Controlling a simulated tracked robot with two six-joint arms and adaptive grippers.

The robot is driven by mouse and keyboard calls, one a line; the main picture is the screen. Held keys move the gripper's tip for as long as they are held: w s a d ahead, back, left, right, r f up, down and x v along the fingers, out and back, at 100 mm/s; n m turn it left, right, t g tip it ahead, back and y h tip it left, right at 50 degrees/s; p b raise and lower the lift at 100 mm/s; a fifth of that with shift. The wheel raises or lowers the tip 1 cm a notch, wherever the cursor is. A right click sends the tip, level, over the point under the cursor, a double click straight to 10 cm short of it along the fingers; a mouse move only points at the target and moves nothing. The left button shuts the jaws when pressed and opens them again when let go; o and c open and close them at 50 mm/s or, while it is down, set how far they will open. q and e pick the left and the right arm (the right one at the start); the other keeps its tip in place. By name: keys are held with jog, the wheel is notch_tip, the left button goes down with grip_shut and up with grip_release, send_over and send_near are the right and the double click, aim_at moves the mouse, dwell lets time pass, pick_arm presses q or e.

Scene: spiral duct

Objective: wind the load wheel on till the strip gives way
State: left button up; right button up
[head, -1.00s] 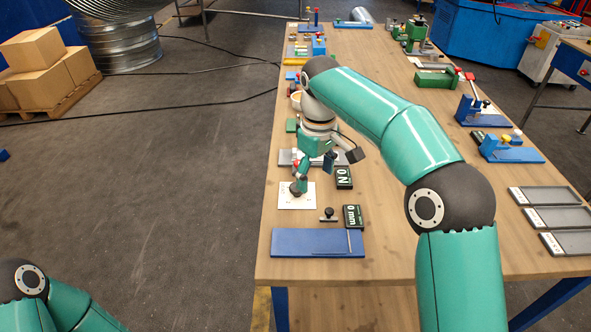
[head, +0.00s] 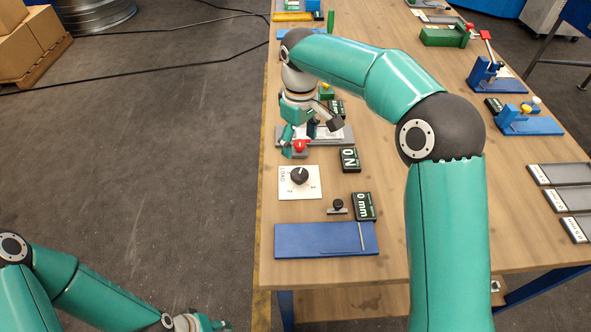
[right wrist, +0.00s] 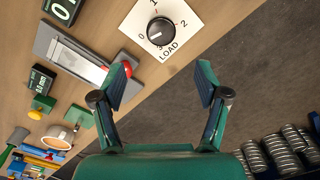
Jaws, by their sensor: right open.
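The load wheel (head: 299,175) is a black knob on a white plate marked LOAD with numbers. It also shows at the top of the right wrist view (right wrist: 160,30). My right gripper (head: 300,139) is open and empty, on the far side of the wheel and apart from it, by the grey test fixture (head: 345,133). In the right wrist view its fingers (right wrist: 163,68) are spread below the wheel. A pale strip (right wrist: 80,65) appears to lie along the fixture; its condition is unclear. My left gripper (head: 200,322) is partly visible at the bottom edge.
A display reading 0 N (head: 349,160) and one reading 0 mm (head: 364,206) stand right of the wheel. A blue plate (head: 320,240) lies at the near edge. A red knob (head: 300,146) is close to my right gripper. Grey trays (head: 560,174) lie at right.

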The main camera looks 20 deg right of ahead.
aim_at(298, 173)
notch_tip(298, 173, down, 11)
jog(key=shift+p, duration=0.45)
jog(key=c, duration=1.2)
jog(key=shift+o, duration=0.2)
jog(key=shift+a, duration=0.2)
jog(key=shift+d, duration=0.15)
